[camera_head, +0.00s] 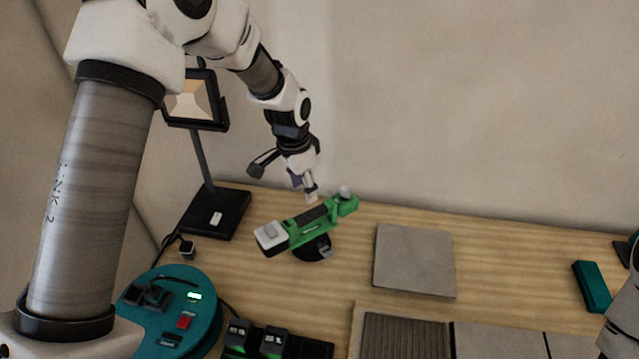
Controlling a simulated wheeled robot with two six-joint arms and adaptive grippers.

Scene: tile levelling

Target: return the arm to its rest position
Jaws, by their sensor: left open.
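My left arm comes in from the upper left and reaches across to the back of the table. Its gripper (296,180) hangs open with its fingers spread, just above and behind a green and black power tool (308,224) with a pale grey block at its front-left end. The tool lies on the table with a dark round part under it. The gripper looks empty. Whether a fingertip touches the tool's far end, I cannot tell. Part of my right arm (625,315) shows at the right edge; its gripper is outside the picture.
A work lamp (205,150) stands at the back left. A teal cable reel (175,315) and a charger (275,342) are in front. A loose grey tile (414,260) lies mid-table. Laid tiles (495,340) are at the front, a teal block (592,287) at right. The wall is close behind.

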